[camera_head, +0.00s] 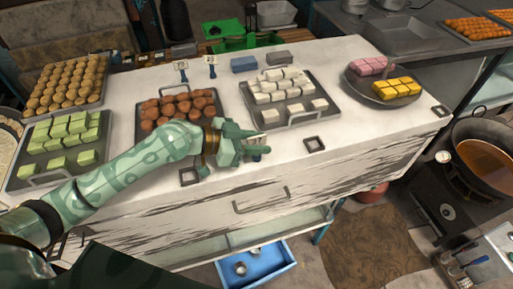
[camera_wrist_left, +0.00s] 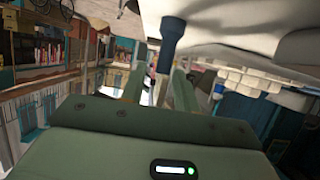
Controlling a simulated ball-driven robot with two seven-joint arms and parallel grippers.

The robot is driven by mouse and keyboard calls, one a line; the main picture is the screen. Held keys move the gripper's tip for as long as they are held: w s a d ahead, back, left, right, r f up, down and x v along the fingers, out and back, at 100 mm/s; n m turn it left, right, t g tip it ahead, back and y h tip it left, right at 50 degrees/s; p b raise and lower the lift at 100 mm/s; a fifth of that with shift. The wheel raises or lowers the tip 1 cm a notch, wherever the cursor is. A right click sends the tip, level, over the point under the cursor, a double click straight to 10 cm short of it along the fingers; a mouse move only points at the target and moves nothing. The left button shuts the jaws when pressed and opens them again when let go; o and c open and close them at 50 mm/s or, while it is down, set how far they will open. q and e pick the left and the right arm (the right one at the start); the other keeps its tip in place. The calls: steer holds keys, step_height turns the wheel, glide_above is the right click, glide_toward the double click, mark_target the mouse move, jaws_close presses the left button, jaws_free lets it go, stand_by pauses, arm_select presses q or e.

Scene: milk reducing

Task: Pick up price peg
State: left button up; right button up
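Two small price pegs stand at the back of the white counter, a left one (camera_head: 182,71) and a right one (camera_head: 211,66), each with a pale tag. My left gripper (camera_head: 262,142) is over the counter's front part, in front of the white-cube tray and away from both pegs. Its fingers look apart in the left wrist view (camera_wrist_left: 160,88). There a blue piece with a thin grey stem (camera_wrist_left: 171,35) shows in line with the gap between the fingers; I cannot tell whether it touches them. My right gripper is not in view.
The counter (camera_head: 345,110) holds trays of brown balls (camera_head: 178,108), white cubes (camera_head: 282,88) and green cubes (camera_head: 66,138), and a plate with pink and yellow pieces (camera_head: 385,84). Grey and blue blocks (camera_head: 244,64) lie at the back. A wok (camera_head: 485,158) stands right.

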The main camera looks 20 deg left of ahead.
arm_select(q)
steer(key=shift+x, duration=1)
jaws_close()
